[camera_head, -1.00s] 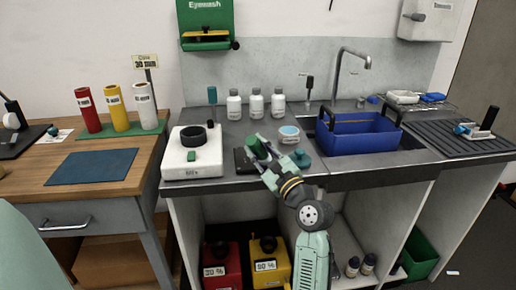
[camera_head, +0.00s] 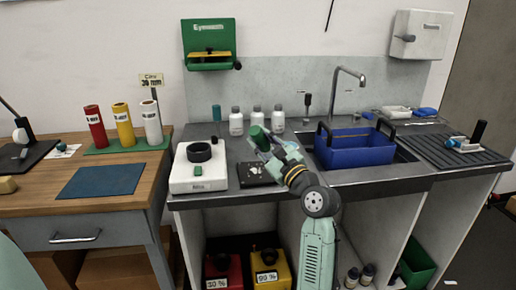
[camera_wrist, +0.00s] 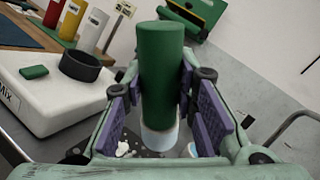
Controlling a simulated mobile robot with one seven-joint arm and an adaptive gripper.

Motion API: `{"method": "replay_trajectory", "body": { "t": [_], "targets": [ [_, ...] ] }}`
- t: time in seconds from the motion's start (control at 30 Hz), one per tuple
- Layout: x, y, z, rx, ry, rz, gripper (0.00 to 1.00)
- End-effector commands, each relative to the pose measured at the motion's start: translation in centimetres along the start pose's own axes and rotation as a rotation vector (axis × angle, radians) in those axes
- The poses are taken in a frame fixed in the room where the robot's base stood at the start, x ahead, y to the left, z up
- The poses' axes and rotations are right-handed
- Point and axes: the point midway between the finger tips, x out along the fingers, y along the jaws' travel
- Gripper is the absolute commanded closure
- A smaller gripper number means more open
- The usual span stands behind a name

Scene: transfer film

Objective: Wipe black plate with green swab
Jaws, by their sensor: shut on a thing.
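My gripper (camera_head: 270,143) is shut on the green swab (camera_wrist: 162,75), a thick green cylinder with a pale lower end. The swab stands nearly upright between the purple finger pads in the wrist view; it also shows in the head view (camera_head: 257,134). The black plate (camera_head: 247,182) lies flat on the grey counter below my gripper, with white residue (camera_head: 256,170) on it. In the wrist view part of the plate (camera_wrist: 133,136) shows behind and left of the swab's lower end. I cannot tell whether the swab touches the plate.
A white scale-like device (camera_head: 200,183) with a black ring (camera_head: 199,151) and small green block stands left of the plate. White bottles (camera_head: 236,122) stand behind. A blue carrier (camera_head: 356,146) sits at the sink, right of my arm.

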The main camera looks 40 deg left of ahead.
Motion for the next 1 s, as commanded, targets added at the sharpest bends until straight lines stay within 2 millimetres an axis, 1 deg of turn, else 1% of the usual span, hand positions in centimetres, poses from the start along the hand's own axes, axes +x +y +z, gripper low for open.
{"method": "replay_trajectory", "body": {
  "t": [0.53, 0.8, 1.0],
  "targets": [
    [0.1, 0.0, 0.0, -0.001, 0.004, 0.000, 0.98],
    [1.6, 1.2, 0.0, -0.031, 0.094, 0.003, 0.98],
    [2.2, 1.6, -0.1, -0.044, 0.141, 0.000, 0.98]
  ]
}}
